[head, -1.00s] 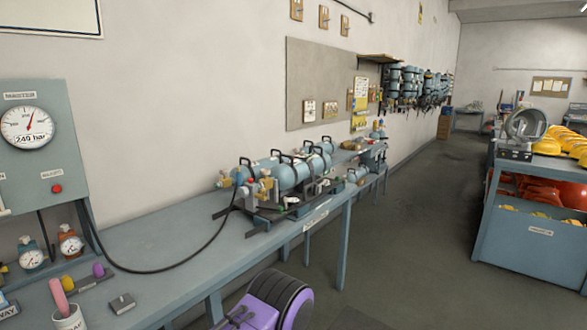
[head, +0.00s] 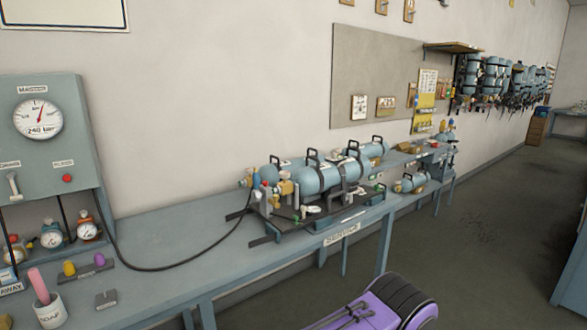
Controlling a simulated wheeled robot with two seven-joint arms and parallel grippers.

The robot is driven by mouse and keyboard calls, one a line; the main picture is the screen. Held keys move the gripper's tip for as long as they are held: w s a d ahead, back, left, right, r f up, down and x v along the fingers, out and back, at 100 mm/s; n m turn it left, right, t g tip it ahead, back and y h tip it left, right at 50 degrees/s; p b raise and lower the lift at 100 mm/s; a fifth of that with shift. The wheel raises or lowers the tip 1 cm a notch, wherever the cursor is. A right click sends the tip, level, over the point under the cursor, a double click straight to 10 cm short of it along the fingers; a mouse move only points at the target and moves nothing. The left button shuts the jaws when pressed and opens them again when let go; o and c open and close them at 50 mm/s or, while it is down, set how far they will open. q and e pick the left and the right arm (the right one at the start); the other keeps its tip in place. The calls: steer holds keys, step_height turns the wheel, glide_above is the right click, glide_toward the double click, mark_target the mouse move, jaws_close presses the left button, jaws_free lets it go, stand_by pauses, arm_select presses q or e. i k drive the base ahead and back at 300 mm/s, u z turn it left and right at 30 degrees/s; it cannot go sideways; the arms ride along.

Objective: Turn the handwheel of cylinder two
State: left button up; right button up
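Blue-grey cylinders (head: 318,178) with black carry handles lie side by side in a dark rack on the long bench, in the middle of the head view. Their valve ends (head: 268,192) face left and forward, with small brass, red, blue and green parts. I cannot tell which cylinder is number two, and its handwheel is too small to make out. A black hose (head: 160,269) runs along the bench from the gauge panel to the valve ends.
The bench (head: 185,245) runs along the wall. A gauge panel (head: 45,135) stands on its left part, with a soap pot (head: 50,312) in front. A smaller cylinder (head: 412,182) lies farther along. The floor (head: 480,235) at right is open up to a blue-grey unit at the edge.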

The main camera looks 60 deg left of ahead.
mark_target(284, 175)
steer(key=u, duration=0.5)
steer(key=i, duration=0.65)
steer(key=u, duration=0.75)
